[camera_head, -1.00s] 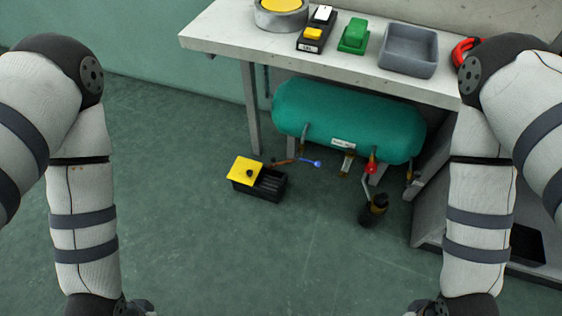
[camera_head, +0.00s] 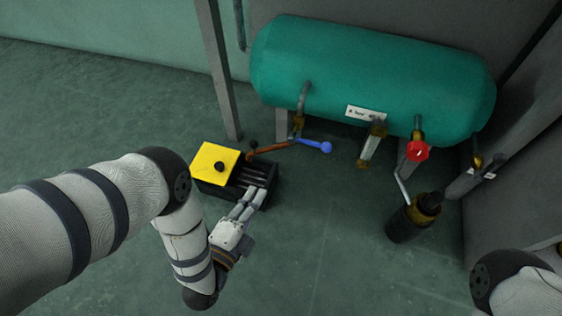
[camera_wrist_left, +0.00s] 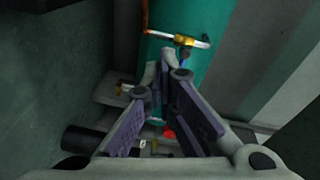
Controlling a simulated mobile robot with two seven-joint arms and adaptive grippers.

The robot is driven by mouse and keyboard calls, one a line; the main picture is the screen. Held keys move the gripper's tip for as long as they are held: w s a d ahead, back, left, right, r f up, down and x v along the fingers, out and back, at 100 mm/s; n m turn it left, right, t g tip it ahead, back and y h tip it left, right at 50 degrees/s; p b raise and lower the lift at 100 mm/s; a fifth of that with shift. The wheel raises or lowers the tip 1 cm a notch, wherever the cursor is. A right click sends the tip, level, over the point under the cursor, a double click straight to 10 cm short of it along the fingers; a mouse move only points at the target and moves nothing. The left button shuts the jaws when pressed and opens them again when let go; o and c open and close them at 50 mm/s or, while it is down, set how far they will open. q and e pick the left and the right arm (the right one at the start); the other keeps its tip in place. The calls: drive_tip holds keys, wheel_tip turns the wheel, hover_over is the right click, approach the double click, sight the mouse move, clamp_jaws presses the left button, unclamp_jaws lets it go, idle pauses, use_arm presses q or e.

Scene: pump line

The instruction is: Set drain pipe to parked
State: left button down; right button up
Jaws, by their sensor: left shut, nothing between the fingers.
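An orange-brown bar (camera_head: 270,148) with a dark knob points left there, and a blue lever (camera_head: 315,145) with a round end points right. I cannot tell which part is named the drain pipe. My left gripper (camera_head: 251,192) is shut and empty, in front of the bar and over the black box's edge. The left wrist view shows its fingers (camera_wrist_left: 166,78) below a brass fitting (camera_wrist_left: 184,40). My right gripper is out of view.
A black box (camera_head: 262,172) with a yellow lid (camera_head: 214,164) stands on the floor beside the bar. A red valve knob (camera_head: 417,151) and a dark canister (camera_head: 410,220) are at the right. Floor in front is clear.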

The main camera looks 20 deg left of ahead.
use_arm(q)
drive_tip(key=w+a+b, duration=0.2)
drive_tip(key=w+b, duration=0.3)
drive_tip(key=w, duration=0.6)
drive_tip(key=shift+w+f, duration=0.3)
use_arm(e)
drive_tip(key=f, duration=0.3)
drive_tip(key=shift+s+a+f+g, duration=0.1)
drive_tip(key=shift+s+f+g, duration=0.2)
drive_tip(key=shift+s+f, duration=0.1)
use_arm(q)
drive_tip(key=shift+a, duration=0.1)
